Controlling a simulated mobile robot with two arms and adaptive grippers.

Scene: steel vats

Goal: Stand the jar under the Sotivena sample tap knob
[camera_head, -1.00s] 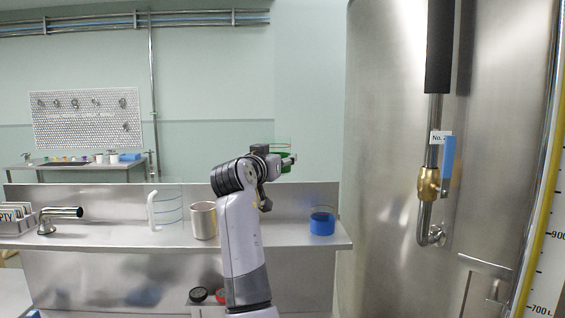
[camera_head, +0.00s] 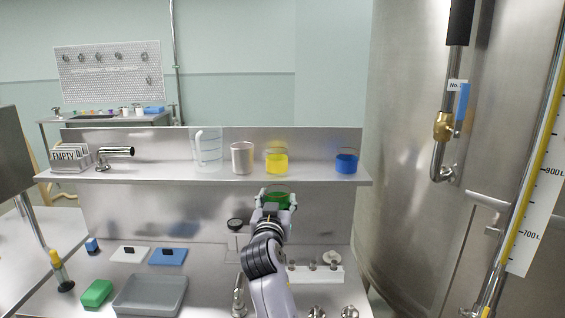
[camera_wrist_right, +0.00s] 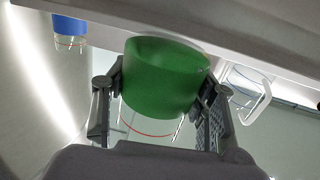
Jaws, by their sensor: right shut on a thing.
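My left gripper is not in view.
Below are a grey tray (camera_head: 150,294), a green block (camera_head: 96,292) and a white rack (camera_head: 318,274). A steel vat (camera_head: 405,120) stands right.

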